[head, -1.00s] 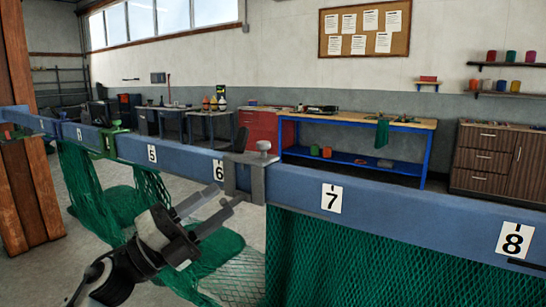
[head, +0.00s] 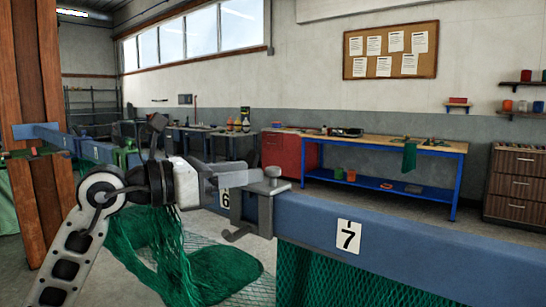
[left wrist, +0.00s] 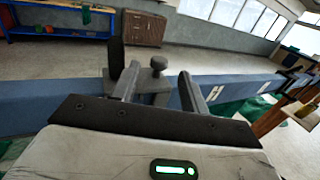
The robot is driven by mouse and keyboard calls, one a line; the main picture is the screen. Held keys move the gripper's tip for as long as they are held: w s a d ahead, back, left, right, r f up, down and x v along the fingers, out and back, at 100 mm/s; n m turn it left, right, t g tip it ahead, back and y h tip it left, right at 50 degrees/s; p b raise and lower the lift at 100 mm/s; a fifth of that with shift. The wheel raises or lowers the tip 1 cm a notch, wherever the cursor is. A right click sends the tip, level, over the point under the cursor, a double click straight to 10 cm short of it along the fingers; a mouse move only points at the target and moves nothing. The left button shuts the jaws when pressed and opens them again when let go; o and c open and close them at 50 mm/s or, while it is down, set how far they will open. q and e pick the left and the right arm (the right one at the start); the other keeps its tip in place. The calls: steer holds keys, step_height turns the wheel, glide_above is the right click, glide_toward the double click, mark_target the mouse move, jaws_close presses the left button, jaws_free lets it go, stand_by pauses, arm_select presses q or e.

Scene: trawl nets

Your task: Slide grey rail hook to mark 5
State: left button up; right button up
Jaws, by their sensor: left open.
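The grey rail hook (head: 262,200), with a round knob on top, sits on the blue rail (head: 400,230) between marks 6 (head: 225,198) and 7 (head: 348,236), close beside 6. Mark 5 is hidden behind my left arm in the head view. My left gripper (head: 225,180) is level with the hook, on its left side in the head view. In the left wrist view my left gripper (left wrist: 151,75) is open, and the grey hook (left wrist: 158,86) shows between its fingers. I cannot tell whether the fingertips reach around it. My right gripper is not in view.
A green hook (head: 124,157) sits farther left along the rail. Green netting (head: 150,240) hangs below the rail. A wooden post (head: 40,190) stands at the left. A blue workbench (head: 385,165) and a red cabinet (head: 285,153) stand well behind the rail.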

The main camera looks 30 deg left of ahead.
mark_target(272, 168)
arm_select(q)
steer(key=p+x, duration=0.2)
steer(key=x, duration=0.3)
steer(key=shift+w+d+r, duration=0.1)
steer(key=shift+w, duration=0.15)
steer(key=shift+w+d, duration=0.25)
steer(key=shift+w, duration=0.25)
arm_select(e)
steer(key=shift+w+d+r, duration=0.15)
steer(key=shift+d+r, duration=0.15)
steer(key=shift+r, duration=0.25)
arm_select(q)
jaws_close()
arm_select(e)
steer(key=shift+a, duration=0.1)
arm_select(q)
steer(key=shift+a, duration=0.15)
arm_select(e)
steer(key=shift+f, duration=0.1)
